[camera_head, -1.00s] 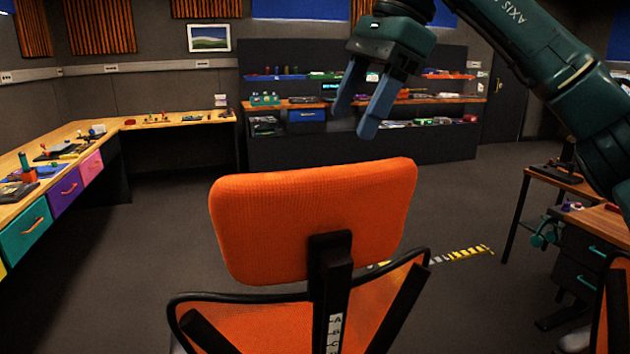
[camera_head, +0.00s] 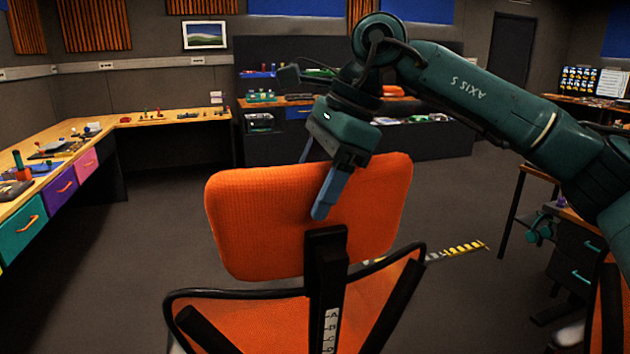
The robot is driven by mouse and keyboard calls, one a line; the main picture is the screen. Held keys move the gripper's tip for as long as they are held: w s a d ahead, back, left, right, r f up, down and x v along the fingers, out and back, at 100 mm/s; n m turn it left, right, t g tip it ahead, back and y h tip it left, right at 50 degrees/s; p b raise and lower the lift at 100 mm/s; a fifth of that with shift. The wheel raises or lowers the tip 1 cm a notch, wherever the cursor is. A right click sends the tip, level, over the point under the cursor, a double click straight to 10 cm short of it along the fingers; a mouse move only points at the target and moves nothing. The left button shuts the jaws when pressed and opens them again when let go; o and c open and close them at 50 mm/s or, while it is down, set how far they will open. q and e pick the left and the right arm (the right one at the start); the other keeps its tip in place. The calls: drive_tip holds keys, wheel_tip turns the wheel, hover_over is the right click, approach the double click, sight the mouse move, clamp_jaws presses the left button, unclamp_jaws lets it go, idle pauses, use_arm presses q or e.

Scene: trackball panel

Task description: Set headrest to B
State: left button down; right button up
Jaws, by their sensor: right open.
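The orange headrest (camera_head: 255,215) is a padded panel on a black upright post (camera_head: 325,265) at the back of an orange chair. A white strip (camera_head: 330,330) with small letters runs down the post below it; I cannot tell which letter the headrest is set at. My right gripper (camera_head: 314,186) is open at the top edge of the headrest. One blue finger hangs in front of the pad's upper middle; the other shows just above the edge, its tip apparently hidden behind the pad. I cannot tell if either touches. My left gripper is out of view.
A black loop frame (camera_head: 190,293) surrounds the chair's orange backrest below the headrest. A wooden bench (camera_head: 150,120) with coloured drawers runs along the left. A dark shelf unit (camera_head: 420,140) stands behind. A desk with dark drawers (camera_head: 580,260) is at the right. Grey floor lies open around the chair.

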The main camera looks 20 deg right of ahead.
sight(315, 165)
drive_tip(key=c, duration=1.4)
drive_tip(key=shift+r, duration=0.35)
wheel_tip(315, 165, up, 2)
drive_tip(key=shift+s+r+p, duration=0.15)
drive_tip(key=shift+r+p, duration=0.1)
drive_tip(key=shift+p, duration=0.8)
drive_tip(key=o, duration=1.4)
drive_tip(key=shift+f, duration=0.1)
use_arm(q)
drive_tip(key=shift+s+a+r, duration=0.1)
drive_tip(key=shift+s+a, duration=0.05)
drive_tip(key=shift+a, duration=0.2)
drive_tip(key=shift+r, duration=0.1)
